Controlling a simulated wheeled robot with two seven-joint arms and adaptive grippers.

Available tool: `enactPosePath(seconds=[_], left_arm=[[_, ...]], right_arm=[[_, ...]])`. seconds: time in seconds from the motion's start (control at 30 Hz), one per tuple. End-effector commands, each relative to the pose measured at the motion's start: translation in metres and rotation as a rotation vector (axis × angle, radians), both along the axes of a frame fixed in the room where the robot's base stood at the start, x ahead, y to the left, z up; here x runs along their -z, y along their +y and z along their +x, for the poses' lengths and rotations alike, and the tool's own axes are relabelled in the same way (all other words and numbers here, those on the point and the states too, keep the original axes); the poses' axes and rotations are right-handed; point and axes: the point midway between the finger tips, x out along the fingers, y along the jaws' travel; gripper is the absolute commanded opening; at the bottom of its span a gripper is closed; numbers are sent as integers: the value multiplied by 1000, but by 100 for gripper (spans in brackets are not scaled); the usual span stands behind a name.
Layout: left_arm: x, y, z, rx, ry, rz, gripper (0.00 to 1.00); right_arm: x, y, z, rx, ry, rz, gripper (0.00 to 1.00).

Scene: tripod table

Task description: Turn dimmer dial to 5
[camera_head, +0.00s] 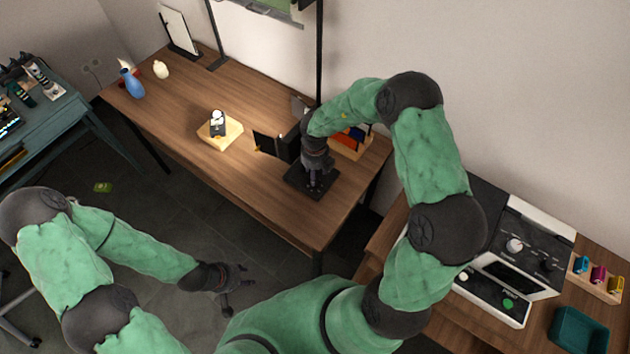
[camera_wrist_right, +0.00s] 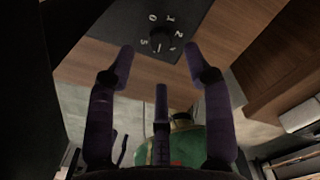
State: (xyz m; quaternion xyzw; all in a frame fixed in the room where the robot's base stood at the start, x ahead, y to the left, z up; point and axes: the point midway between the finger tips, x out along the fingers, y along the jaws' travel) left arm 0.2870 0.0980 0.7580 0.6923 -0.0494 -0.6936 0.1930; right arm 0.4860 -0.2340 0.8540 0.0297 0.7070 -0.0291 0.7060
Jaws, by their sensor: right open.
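The dimmer dial (camera_wrist_right: 158,40) is a small dark knob on a black plate (camera_wrist_right: 192,14), with white numerals around it. A 0, a 2 and a 5 can be made out; the pointer's setting is too dark to tell. In the head view the black plate (camera_head: 294,181) lies on the wooden table, and the dial is hidden by my right gripper. My right gripper (camera_wrist_right: 158,52) is open and empty, its fingertips on either side of the dial in the picture; contact cannot be told. My left gripper (camera_head: 228,288) hangs empty, fingers spread, over the floor in front of the table.
The wooden table (camera_head: 190,130) carries a black box-like object (camera_head: 288,145) close beside my right gripper.

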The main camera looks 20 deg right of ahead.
Motion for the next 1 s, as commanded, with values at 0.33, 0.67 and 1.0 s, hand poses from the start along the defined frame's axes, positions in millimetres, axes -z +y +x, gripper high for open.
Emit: enactPosePath(seconds=[0.33, 0.67, 1.0], left_arm=[[16, 0, 0, 0, 0, 0, 40], [17, 0, 0, 0, 0, 0, 40], [17, 0, 0, 0, 0, 0, 40]], right_arm=[[49, 0, 0, -1, -1, 0, 52], [56, 0, 0, -1, -1, 0, 52], [56, 0, 0, -1, -1, 0, 0]])
